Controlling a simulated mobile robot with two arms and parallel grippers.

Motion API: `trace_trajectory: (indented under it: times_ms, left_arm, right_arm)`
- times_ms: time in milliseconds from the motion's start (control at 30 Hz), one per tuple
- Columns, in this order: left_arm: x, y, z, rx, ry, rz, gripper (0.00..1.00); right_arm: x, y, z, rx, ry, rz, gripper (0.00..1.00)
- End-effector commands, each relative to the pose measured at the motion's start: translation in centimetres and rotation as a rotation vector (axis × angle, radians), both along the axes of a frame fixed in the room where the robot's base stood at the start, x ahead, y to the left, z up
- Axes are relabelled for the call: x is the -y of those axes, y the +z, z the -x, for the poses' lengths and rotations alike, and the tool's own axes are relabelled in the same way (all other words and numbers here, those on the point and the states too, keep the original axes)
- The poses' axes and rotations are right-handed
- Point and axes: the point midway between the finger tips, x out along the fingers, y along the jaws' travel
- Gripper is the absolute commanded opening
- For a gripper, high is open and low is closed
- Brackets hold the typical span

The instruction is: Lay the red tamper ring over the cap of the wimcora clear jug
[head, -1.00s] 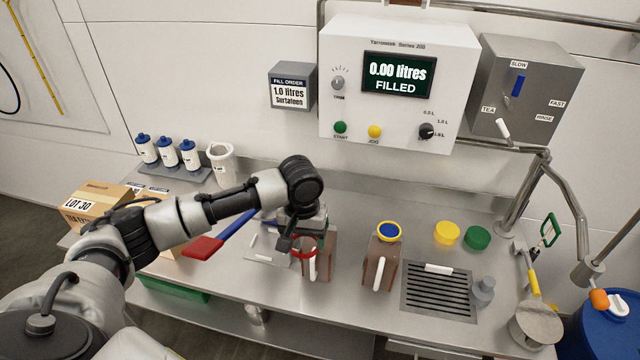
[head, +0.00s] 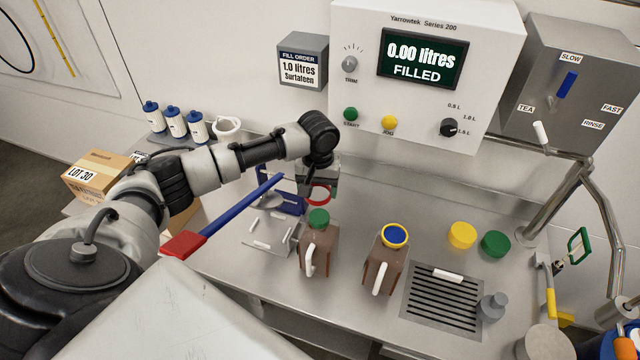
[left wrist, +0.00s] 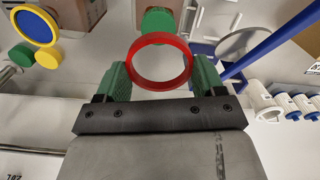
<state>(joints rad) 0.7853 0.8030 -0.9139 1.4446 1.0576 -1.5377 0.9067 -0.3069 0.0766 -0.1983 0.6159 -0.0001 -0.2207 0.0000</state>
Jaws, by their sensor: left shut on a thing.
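The red tamper ring (head: 318,202) is held by my left gripper (head: 318,184), which is shut on it. In the head view the ring appears just above and behind the green cap (head: 318,217) of a brown jug (head: 318,250) with a white handle. In the left wrist view the ring (left wrist: 160,84) sits between the green fingers (left wrist: 160,80), and the green cap (left wrist: 157,22) shows beyond it. Ring and cap look apart. A second brown jug (head: 382,275) has a blue cap with a yellow ring (head: 395,236). I cannot read which jug is wimcora clear. My right gripper is not in view.
A blue-handled press with a red grip (head: 183,244) stands left of the green-capped jug. Loose yellow (head: 462,235) and green (head: 495,244) caps lie right, behind a drain grate (head: 440,300). Blue-topped bottles (head: 175,122) and a carton (head: 100,178) stand at the left.

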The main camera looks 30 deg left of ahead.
Motion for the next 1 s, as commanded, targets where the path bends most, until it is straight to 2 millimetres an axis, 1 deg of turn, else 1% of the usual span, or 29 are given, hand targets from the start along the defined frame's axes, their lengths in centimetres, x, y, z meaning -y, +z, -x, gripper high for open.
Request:
trace_trajectory:
  times_ms: [33, 67, 167, 267, 367, 433, 533, 800, 1000]
  left_arm:
    - [0.0, 0.0, 0.0, 0.0, 0.0, 0.0, 0.48]
    - [0.0, 0.0, 0.0, 0.0, 0.0, 0.0, 0.48]
    - [0.0, 0.1, 0.0, 0.0, 0.001, 0.0, 0.48]
    - [0.0, 0.2, 0.0, 0.0, 0.002, 0.0, 0.48]
    - [0.0, 0.3, 0.1, 0.0, 0.004, -0.001, 0.48]
    - [0.0, -0.7, 0.1, -0.001, 0.005, 0.0, 0.48]
    - [0.1, -1.7, 0.1, -0.002, 0.004, 0.001, 0.48]
    - [0.1, -4.1, 0.1, -0.001, 0.004, 0.0, 0.48]
    - [0.1, -4.8, 0.0, 0.001, 0.004, 0.001, 0.48]
  right_arm:
    - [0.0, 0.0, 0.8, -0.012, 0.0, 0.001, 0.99]
    - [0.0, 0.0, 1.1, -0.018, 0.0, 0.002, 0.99]
    - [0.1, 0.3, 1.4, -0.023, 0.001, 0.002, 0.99]
    - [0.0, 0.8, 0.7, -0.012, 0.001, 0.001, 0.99]
    - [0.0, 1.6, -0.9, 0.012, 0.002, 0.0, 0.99]
    - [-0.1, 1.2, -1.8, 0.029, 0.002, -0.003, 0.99]
    - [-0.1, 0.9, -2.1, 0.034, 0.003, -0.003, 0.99]
    - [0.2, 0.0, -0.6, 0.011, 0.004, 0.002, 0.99]
    - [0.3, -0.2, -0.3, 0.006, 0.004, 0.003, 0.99]
